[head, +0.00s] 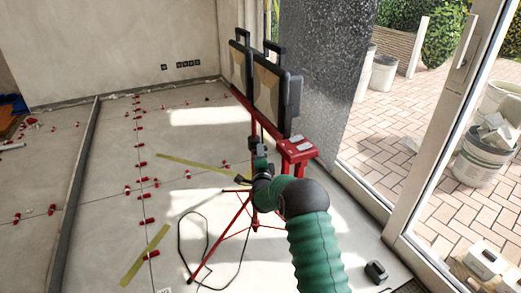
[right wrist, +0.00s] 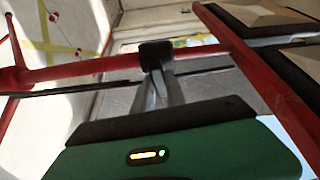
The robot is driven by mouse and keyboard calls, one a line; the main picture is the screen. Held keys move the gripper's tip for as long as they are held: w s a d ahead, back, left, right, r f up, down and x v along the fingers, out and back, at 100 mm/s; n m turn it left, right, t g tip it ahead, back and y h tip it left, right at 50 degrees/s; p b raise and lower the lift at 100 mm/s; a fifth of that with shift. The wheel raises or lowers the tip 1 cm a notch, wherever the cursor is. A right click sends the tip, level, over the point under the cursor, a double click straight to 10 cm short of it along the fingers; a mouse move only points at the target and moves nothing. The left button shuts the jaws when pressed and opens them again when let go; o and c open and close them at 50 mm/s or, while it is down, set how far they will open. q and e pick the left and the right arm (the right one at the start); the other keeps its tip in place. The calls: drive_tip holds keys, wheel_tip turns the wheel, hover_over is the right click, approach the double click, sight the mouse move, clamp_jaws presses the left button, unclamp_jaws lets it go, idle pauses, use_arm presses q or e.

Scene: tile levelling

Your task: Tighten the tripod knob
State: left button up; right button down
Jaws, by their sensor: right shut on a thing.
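A red tripod (head: 255,208) stands on the tiled floor and carries two work lights (head: 270,85) with black frames. My right arm, in a green sleeve, reaches up to the tripod. My right gripper (head: 258,150) is at the tripod's upper part, below the lights. In the right wrist view, its grey fingers (right wrist: 165,88) are shut on a small black knob (right wrist: 155,53) beside a red tube (right wrist: 85,68) of the tripod. The fingers cover part of the knob. In the head view I cannot make the knob out clearly. My left gripper is not in view.
A black cable (head: 181,240) loops on the floor. Red tile clips (head: 142,164) dot the tiles. A dark speckled pillar (head: 325,75) and a glass door (head: 440,130) are on the right.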

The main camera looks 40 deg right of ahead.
drive_tip(key=shift+s+d+f+m, duration=0.1)
drive_tip(key=shift+s+d+m, duration=0.1)
drive_tip(key=shift+m, duration=0.4)
drive_tip(key=shift+f+g+p, duration=0.1)
drive_tip(key=shift+g+p, duration=0.2)
drive_tip(key=c, duration=1.4)
unclamp_jaws()
drive_tip(key=shift+d, duration=0.1)
drive_tip(key=shift+o, duration=0.2)
drive_tip(key=shift+w, duration=0.1)
drive_tip(key=p+v, duration=0.5)
drive_tip(key=v, duration=1.2)
drive_tip(key=shift+d+f, duration=0.1)
